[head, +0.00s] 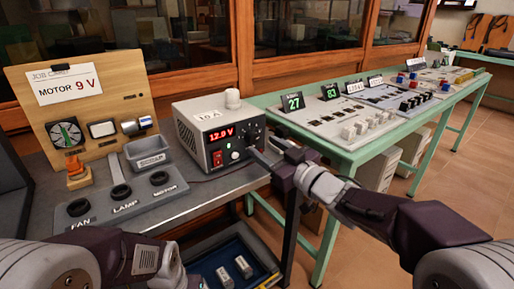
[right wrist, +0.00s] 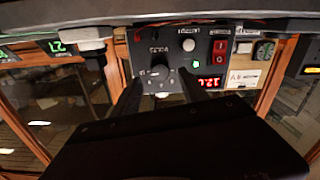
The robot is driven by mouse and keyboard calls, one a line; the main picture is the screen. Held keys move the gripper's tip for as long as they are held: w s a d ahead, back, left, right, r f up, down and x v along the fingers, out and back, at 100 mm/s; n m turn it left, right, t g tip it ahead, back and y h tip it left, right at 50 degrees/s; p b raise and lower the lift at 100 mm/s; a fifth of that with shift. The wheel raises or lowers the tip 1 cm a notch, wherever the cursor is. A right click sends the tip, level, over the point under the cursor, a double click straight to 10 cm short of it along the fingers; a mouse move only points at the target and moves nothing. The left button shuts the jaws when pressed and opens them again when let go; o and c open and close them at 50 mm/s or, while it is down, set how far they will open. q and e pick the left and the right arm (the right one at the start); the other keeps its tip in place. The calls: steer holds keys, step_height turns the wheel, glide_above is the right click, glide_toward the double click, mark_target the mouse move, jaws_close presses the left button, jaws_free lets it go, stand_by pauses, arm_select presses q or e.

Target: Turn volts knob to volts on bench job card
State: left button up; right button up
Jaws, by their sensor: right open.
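The job card (head: 67,84) on the wooden board reads "MOTOR 9 V". The grey power supply (head: 191,145) stands on the bench, and its red display (head: 222,133) reads about 12.0 V. The volts knob (right wrist: 157,79) is on its front panel, under upside-down lettering in the right wrist view. My right gripper (head: 266,150) is open in front of the panel. In the right wrist view its fingers (right wrist: 158,95) point at the knob, one to each side; contact cannot be told. My left arm shows at lower left, but its gripper is out of view.
A green table (head: 345,155) with instrument panels stands to the right.

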mark_target(255, 140)
steer(key=x, duration=0.4)
steer(key=shift+w+a+b, duration=0.1)
steer(key=shift+w+b, duration=0.15)
steer(key=shift+b, duration=0.15)
jaws_close()
steer(key=shift+n, duration=0.3)
steer(key=n+b, duration=0.1)
steer(key=n, duration=0.1)
steer(key=shift+f+n, duration=0.15)
steer(key=shift+n, duration=0.15)
steer(key=shift+n+b, duration=0.75)
steer(key=shift+n, duration=1.45)
